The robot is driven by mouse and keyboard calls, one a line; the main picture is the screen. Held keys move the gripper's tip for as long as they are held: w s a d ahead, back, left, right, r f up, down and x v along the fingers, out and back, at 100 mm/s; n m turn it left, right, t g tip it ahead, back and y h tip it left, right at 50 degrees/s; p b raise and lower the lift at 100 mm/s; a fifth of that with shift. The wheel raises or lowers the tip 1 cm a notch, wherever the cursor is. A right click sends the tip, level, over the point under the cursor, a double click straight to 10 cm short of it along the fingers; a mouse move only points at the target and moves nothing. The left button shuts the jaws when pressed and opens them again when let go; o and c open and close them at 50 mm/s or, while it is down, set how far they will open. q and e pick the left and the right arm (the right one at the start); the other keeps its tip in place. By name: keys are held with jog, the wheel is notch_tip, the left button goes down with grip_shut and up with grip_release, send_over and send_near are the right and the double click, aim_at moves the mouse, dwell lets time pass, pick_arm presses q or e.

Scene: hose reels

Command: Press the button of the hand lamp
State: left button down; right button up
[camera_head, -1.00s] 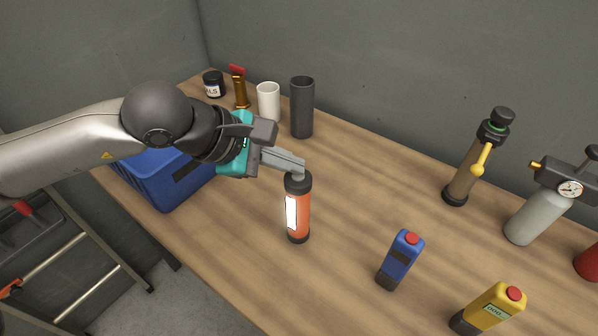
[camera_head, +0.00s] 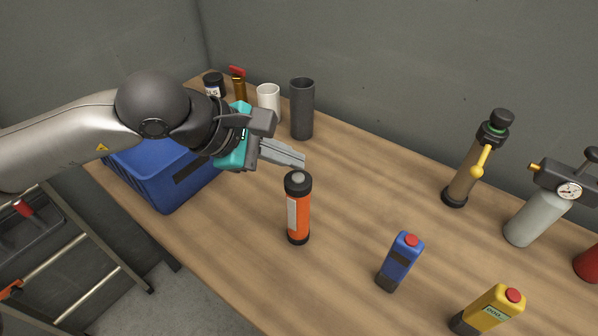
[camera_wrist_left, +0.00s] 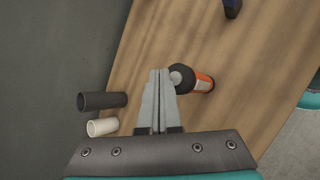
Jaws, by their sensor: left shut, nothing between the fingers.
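The hand lamp (camera_head: 299,212) is an orange cylinder with black ends and a pale label, upright on the wooden bench. Its round grey button (camera_head: 297,178) is on the black top. In the left wrist view, the lamp (camera_wrist_left: 203,83) shows to the right of the fingertips, with its button (camera_wrist_left: 176,78) facing the camera. My left gripper (camera_head: 303,160) is shut and empty, its fingertips above and slightly behind the lamp's top, apart from it. In the wrist view, the closed fingertips (camera_wrist_left: 159,72) lie just left of the button. My right gripper is not in view.
A blue crate (camera_head: 150,190) stands at the left bench end. A dark grey cup (camera_head: 302,110) and a white cup (camera_head: 268,98) stand behind the gripper. A blue device (camera_head: 400,262) and a yellow device (camera_head: 490,310) stand at the front right. Bare bench lies right of the lamp.

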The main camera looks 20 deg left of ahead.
pick_arm(q)
jog(key=shift+r+p, duration=1.15)
jog(key=shift+r, duration=1.6)
